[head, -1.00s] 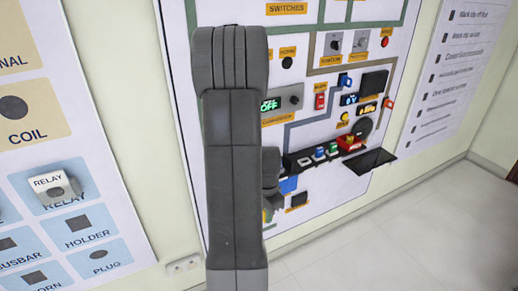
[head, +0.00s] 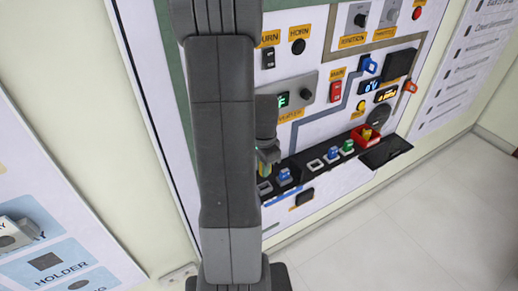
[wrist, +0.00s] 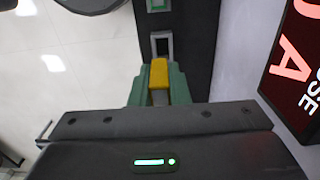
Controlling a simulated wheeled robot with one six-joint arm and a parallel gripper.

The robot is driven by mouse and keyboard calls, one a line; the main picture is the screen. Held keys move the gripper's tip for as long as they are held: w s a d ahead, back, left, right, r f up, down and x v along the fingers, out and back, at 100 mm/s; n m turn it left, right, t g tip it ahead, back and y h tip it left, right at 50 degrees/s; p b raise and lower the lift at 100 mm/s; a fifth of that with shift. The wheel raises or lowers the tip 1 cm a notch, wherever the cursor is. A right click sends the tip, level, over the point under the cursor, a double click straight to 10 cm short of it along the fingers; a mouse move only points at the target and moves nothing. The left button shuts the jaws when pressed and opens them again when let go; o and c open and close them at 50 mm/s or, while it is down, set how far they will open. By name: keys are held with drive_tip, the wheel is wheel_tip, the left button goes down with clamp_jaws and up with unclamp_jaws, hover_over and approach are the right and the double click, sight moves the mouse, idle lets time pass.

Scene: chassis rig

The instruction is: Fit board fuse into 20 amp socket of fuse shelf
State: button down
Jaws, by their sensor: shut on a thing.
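A yellow board fuse (wrist: 159,74) is held upright between the green fingertips of my gripper (wrist: 159,88) in the wrist view. The dark fuse shelf (wrist: 190,25) runs beneath and beyond it. A pale-framed socket (wrist: 161,44) lies just past the fuse, and a green-marked one (wrist: 157,5) lies farther off. In the head view my gripper (head: 266,158) is at the left part of the fuse shelf (head: 305,172), partly hidden by my arm. I cannot read the socket ratings or tell whether the fuse touches the shelf.
A red tray (head: 367,136) with something yellow in it stands at the shelf's right end. Blue and green pieces sit along the shelf. A lit display panel (wrist: 295,60) stands close on the right in the wrist view. Open floor (head: 400,220) lies in front.

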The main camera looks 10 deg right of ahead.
drive_tip(key=shift+w, duration=0.3)
drive_tip(key=shift+s, duration=0.1)
drive_tip(key=shift+s, duration=0.1)
drive_tip(key=shift+f, duration=0.15)
drive_tip(key=shift+f+b, duration=2.55)
drive_tip(key=shift+f, duration=0.2)
drive_tip(key=shift+f+b, duration=0.8)
drive_tip(key=shift+b, duration=0.1)
drive_tip(key=shift+r+p, duration=0.4)
drive_tip(key=shift+r, duration=0.15)
drive_tip(key=shift+f+b, duration=0.7)
drive_tip(key=shift+b, duration=0.05)
idle(1.5)
